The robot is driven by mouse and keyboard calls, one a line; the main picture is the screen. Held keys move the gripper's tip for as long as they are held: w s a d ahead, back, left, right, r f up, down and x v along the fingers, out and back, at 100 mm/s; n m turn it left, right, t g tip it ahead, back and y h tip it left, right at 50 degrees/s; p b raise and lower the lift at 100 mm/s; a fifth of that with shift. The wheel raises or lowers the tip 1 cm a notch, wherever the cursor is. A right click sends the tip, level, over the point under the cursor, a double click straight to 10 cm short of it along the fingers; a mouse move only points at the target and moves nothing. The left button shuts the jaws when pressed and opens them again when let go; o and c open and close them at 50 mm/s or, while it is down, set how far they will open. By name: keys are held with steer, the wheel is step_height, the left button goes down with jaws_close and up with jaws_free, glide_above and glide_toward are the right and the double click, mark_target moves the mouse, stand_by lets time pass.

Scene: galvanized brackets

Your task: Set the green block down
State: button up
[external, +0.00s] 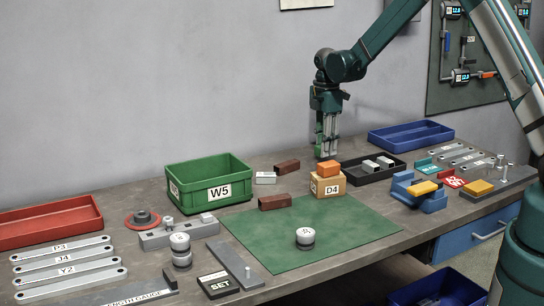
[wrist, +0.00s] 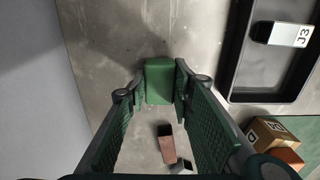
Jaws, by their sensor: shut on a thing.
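The green block (wrist: 159,80) sits between the two fingertips of my gripper (wrist: 158,88) in the wrist view, and the fingers are shut on it. In the external view my gripper (external: 328,150) points straight down near the back of the bench. A green patch of the block (external: 319,146) shows at the left of the fingers there, mostly hidden by them. I cannot tell whether the block touches the bench or is a little above it.
Grey bench (wrist: 110,35) lies under the gripper. Right of it is a black tray (external: 360,178) with small parts. In front are the D4 box (external: 327,187) with an orange block (external: 328,169), brown blocks (external: 287,167) and a white block (external: 265,178). A green W5 crate (external: 208,196) stands left.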

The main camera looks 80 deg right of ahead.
steer(key=shift+f, duration=0.8)
steer(key=shift+f, duration=0.15)
steer(key=o, duration=0.9)
steer(key=shift+o, duration=0.3)
steer(key=shift+r, duration=0.2)
step_height(320, 180, up, 12)
steer(key=shift+p, duration=0.3)
